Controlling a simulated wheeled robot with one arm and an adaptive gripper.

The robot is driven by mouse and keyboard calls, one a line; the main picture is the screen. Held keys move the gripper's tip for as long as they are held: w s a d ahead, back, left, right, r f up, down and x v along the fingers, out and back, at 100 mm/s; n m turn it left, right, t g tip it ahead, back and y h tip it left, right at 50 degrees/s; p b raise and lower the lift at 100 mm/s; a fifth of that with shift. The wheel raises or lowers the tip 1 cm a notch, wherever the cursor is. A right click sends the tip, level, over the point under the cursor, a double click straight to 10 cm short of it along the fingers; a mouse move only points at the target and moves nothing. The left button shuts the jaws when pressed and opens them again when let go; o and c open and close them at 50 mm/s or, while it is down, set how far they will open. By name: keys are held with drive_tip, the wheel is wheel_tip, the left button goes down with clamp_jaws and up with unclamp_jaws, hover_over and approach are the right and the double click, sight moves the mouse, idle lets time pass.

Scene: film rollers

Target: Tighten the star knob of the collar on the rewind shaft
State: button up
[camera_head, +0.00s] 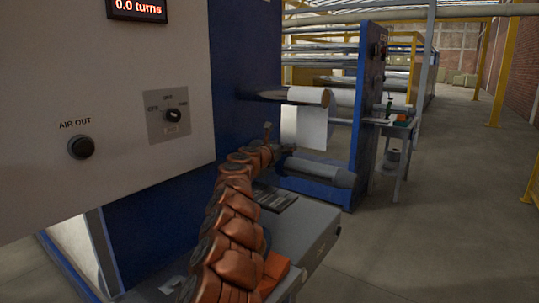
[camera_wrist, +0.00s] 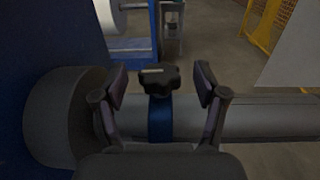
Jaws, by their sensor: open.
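In the wrist view the black star knob (camera_wrist: 157,81) stands upright on a blue collar (camera_wrist: 160,118), which is around the grey rewind shaft (camera_wrist: 265,116). A light mark shows on top of the knob. My gripper (camera_wrist: 161,78) is open, with one finger on each side of the knob and a visible gap on both sides. In the head view my gripper (camera_head: 268,133) is small, at the left end of the rewind shaft (camera_head: 318,170). The knob and collar cannot be made out there.
A large grey round flange (camera_wrist: 62,118) is left of the collar. In the head view a paper roll (camera_head: 308,96) with a hanging white sheet (camera_head: 304,127) is above the shaft. A grey cart (camera_head: 300,235) stands below. A control panel (camera_head: 167,117) is at left. Open floor lies right.

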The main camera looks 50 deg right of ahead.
drive_tip(key=shift+a+f, duration=0.2)
drive_tip(key=shift+a, duration=0.35)
drive_tip(key=shift+s+a+f, duration=0.15)
drive_tip(key=shift+s+a, duration=0.05)
drive_tip(key=shift+a, duration=0.15)
drive_tip(key=a, duration=0.8)
drive_tip(key=shift+s+r, duration=0.25)
drive_tip(key=shift+a, duration=0.1)
idle(0.9)
